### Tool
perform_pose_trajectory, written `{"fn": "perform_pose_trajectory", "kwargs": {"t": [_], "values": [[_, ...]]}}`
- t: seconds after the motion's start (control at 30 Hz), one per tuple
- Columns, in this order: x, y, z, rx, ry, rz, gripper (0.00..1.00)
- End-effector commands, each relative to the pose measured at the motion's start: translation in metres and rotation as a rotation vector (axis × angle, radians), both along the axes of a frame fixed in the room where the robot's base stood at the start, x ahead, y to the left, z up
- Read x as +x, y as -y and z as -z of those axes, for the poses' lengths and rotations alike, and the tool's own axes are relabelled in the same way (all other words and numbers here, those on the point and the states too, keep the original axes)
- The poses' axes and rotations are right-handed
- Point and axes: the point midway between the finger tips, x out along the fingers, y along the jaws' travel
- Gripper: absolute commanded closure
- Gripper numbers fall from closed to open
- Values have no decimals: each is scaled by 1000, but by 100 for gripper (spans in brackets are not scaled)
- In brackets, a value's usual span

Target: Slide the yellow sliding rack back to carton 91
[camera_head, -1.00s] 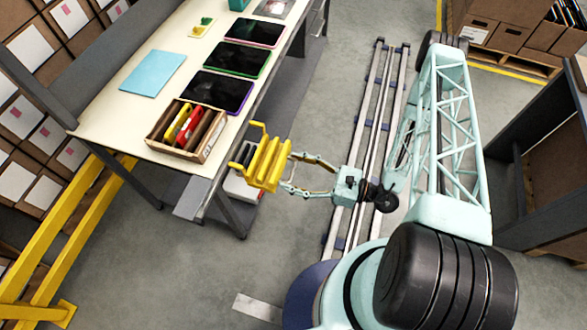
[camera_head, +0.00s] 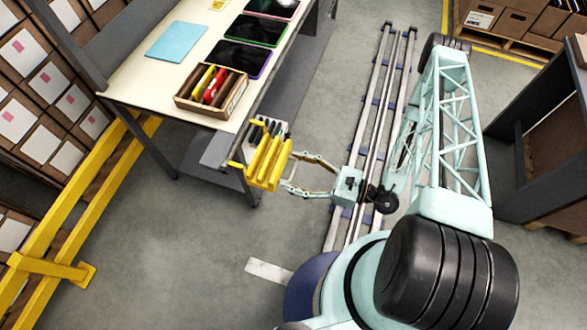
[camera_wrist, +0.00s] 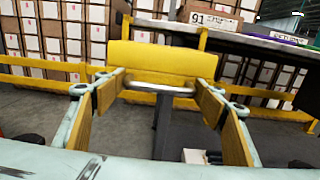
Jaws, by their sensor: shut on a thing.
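The yellow sliding rack (camera_head: 268,162) is ribbed, with projecting arms on its far side. In the head view an open brown carton (camera_head: 237,98) with red and yellow folders, seemingly the same one, sits at the table's near end, up and left of the rack.
The pale table (camera_head: 135,85) also bears several dark tablets and a blue sheet (camera_head: 177,40). A white-and-dark item shows low behind the rack. A yellow barrier (camera_head: 70,215) and stacked boxes stand at left, a dark shelf (camera_head: 535,150) at right. The floor between is clear.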

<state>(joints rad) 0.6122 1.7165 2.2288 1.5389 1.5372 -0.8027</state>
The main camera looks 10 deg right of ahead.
Motion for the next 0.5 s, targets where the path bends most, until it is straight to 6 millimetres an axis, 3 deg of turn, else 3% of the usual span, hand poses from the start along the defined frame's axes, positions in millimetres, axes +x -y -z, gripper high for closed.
{"fn": "perform_pose_trajectory", "kwargs": {"t": [0.5], "values": [[-3,-2,0,2,-3,-4,55]]}}
